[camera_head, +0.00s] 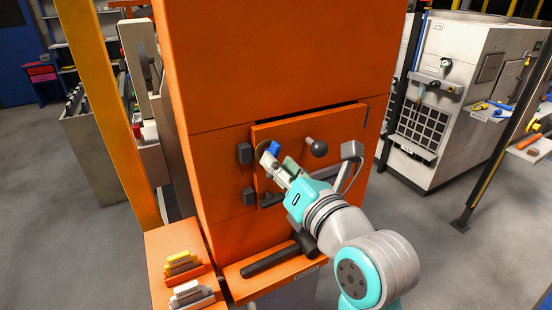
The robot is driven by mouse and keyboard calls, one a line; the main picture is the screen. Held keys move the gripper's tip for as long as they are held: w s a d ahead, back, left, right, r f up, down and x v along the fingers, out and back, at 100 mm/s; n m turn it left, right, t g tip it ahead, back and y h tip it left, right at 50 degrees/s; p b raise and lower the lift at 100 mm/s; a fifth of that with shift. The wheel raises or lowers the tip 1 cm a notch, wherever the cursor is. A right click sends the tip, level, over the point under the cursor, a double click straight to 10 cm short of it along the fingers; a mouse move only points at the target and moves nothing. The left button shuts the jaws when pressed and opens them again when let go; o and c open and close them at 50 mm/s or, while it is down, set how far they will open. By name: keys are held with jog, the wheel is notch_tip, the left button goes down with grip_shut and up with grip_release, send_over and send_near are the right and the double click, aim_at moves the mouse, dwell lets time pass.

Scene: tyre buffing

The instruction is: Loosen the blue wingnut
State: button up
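A blue piece (274,148), which looks like the blue wingnut, sits on the front of the orange machine's panel (345,124). My gripper (268,158) is right at it, with its fingers reaching up and left toward it. The fingers partly cover the area around the blue piece. Whether the fingers touch or close on it is too small to tell. A round disc edge shows just behind the fingertips.
A dark ball-ended knob (318,148) sticks out of the panel to the right of my gripper. Dark hinges (245,153) are on the left. An orange shelf (275,268) with a dark bar lies below. Brushes (184,264) stand at the lower left.

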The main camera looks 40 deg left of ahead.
jog(key=shift+x, duration=1.1)
grip_shut()
jog(key=shift+n, duration=0.9)
grip_release()
jog(key=shift+d, duration=0.1)
